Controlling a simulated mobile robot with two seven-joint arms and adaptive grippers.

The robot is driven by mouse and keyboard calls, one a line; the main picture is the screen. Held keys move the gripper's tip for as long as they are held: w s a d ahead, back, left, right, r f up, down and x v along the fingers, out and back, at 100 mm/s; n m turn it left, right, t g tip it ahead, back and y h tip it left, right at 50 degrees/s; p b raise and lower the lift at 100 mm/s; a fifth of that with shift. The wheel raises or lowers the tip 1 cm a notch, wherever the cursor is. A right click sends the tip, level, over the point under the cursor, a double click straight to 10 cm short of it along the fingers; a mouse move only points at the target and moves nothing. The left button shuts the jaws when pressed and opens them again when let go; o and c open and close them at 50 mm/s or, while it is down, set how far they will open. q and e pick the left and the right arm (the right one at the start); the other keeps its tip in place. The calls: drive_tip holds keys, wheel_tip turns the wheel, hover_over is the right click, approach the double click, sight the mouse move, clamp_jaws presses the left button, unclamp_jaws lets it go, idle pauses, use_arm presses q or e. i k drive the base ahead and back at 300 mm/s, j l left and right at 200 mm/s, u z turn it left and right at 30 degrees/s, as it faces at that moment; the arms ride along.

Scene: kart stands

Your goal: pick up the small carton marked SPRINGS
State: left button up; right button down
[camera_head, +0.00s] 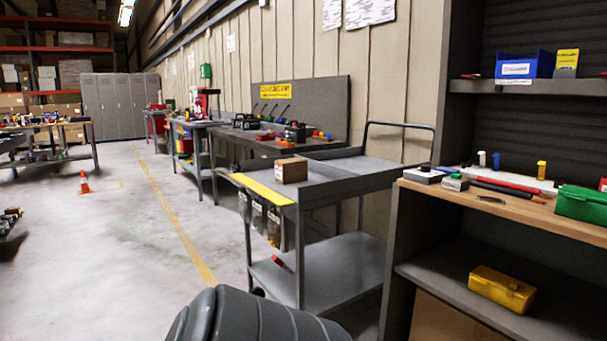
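A small brown carton (291,169) sits on the top tray of the grey cart (345,183), near its left end by a yellow strip. A small label shows low on its front, but I cannot read it. Neither of my grippers is in view.
The wooden shelf (405,184) also holds red rods and a green case (583,206). A yellow box (502,288) lies on the shelf below. A workbench (262,143) stands behind the cart.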

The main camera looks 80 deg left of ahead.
sight(293, 169)
drive_tip(key=l+u, duration=0.1)
drive_tip(key=u, duration=2.55)
drive_tip(key=i+j+z, duration=0.2)
drive_tip(key=i, duration=0.45)
